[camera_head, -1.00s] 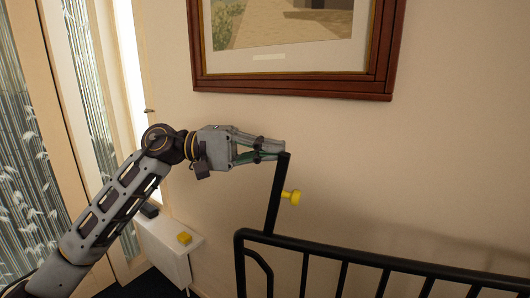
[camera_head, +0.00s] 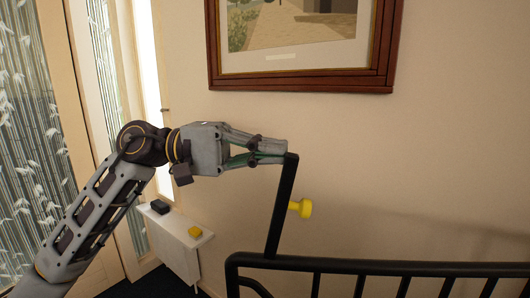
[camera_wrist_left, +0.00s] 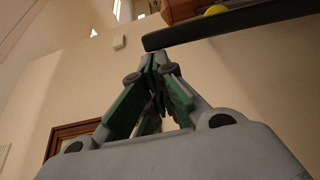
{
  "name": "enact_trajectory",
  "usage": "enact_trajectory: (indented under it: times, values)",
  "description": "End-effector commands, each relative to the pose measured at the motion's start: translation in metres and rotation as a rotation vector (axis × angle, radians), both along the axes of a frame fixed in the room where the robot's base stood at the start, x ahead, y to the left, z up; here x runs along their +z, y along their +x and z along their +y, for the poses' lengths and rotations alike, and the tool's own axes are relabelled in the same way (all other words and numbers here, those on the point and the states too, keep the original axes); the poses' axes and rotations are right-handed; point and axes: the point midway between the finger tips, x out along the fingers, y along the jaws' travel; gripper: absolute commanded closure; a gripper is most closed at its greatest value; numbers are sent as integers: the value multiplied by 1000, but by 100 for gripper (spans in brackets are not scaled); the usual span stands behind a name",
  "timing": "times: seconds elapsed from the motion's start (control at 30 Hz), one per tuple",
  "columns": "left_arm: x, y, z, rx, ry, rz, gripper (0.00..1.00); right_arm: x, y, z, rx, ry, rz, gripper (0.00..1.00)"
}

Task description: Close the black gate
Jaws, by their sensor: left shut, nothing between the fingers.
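The black gate (camera_head: 390,267) stands at the lower right in the head view, with a top rail and several bars. A black upright post (camera_head: 282,205) rises at its left end and leans slightly right, with a yellow knob (camera_head: 301,208) on its right side. My left gripper (camera_head: 284,150) is shut and empty, its tips at the upper end of the post; I cannot tell whether they touch. In the left wrist view the shut fingers (camera_wrist_left: 158,62) point up toward a black bar (camera_wrist_left: 220,26), with part of the yellow knob (camera_wrist_left: 215,10) behind it. My right gripper is out of view.
A framed picture (camera_head: 300,78) hangs on the beige wall behind. A small white shelf (camera_head: 172,243) carries a black block (camera_head: 160,207) and a yellow block (camera_head: 195,231). A patterned glass door (camera_head: 30,120) is at the left.

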Motion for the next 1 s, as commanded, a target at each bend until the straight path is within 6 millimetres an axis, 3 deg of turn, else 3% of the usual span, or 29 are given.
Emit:
enact_trajectory:
  times: [1.0]
  values:
    - [-1,-8,0,-9,0,0,100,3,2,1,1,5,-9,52]
